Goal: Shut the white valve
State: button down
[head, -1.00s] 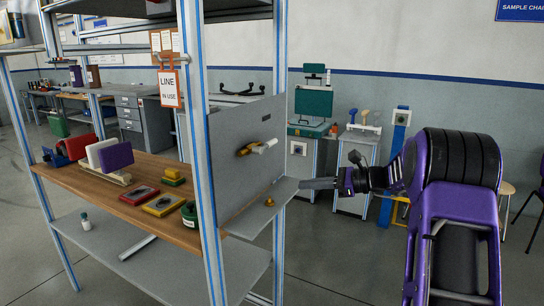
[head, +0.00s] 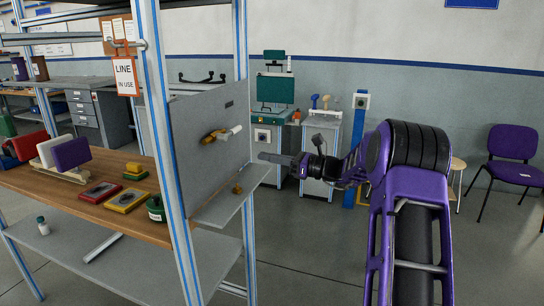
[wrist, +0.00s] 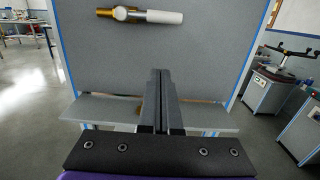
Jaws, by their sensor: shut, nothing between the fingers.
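The white valve (head: 221,134) is a brass body with a white lever, mounted on an upright grey panel (head: 205,160). In the wrist view the white lever (wrist: 164,17) lies level, pointing right, in line with the brass body (wrist: 106,13). My gripper (head: 264,157) is shut and empty, in front of the panel, to the right of and lower than the lever in the head view. In the wrist view the closed fingers (wrist: 160,73) point at the panel below the lever, apart from it.
A narrow grey ledge (head: 222,206) juts out below the panel, with a small brass piece (head: 237,189) on it. A blue-edged shelf post (head: 165,150) stands left of the panel. A purple chair (head: 512,150) is at far right. Floor between is clear.

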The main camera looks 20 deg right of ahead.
aim_at(232, 132)
jog(key=w+a+r, duration=0.4)
jog(key=a, duration=0.1)
jog(key=shift+a, duration=0.35)
